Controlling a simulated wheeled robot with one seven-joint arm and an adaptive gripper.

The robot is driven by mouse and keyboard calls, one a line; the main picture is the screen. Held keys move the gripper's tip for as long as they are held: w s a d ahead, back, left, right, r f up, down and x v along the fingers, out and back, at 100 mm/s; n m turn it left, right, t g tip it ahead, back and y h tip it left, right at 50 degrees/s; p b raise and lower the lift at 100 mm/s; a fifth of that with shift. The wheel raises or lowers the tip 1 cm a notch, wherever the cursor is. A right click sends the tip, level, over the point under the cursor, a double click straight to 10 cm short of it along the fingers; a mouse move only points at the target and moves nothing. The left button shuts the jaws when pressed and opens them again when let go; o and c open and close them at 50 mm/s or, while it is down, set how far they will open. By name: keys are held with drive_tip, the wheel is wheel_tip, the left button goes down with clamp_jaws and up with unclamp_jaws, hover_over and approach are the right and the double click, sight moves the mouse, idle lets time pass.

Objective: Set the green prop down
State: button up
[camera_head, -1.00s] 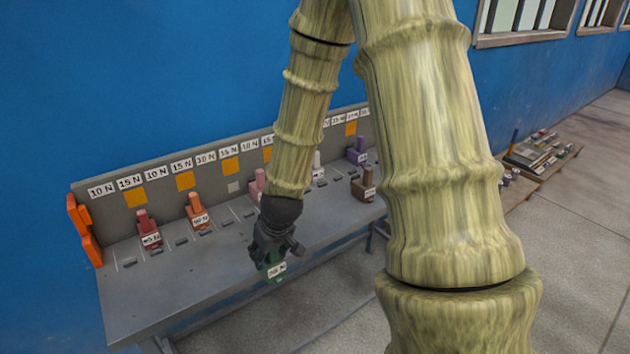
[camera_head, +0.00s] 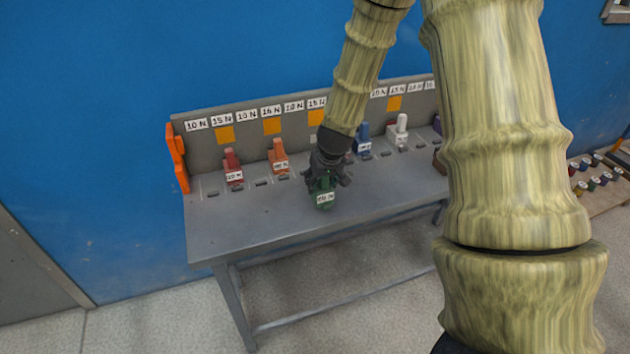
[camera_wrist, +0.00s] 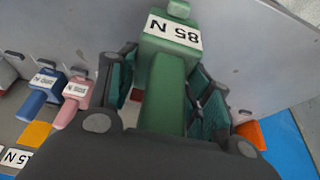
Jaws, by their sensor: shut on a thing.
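The green prop (camera_wrist: 170,75) is a blocky piece with a white label that reads "85 N" in the wrist view. In the head view the green prop (camera_head: 325,198) shows below my gripper (camera_head: 328,180), over the middle of the grey bench (camera_head: 240,222). My gripper, with its dark fingers on both sides of the prop in the wrist view (camera_wrist: 165,95), is shut on it. I cannot tell whether the prop's underside touches the bench top. The fingers and wrist hide part of the prop in the head view.
A red prop (camera_head: 232,166) and an orange prop (camera_head: 279,157) stand to the left along the back panel. A blue prop (camera_head: 364,139) and a white prop (camera_head: 399,131) stand to the right. Dark slots lie between them. The bench's front is clear.

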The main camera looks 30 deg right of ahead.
drive_tip(key=w, duration=0.3)
drive_tip(key=shift+w+a+f+p, duration=0.1)
drive_tip(key=shift+w+f+p, duration=0.1)
drive_tip(key=shift+p, duration=0.1)
drive_tip(key=shift+f+p, duration=0.5)
drive_tip(key=shift+f, duration=1.25)
drive_tip(key=shift+f, duration=0.1)
drive_tip(key=o, duration=1.3)
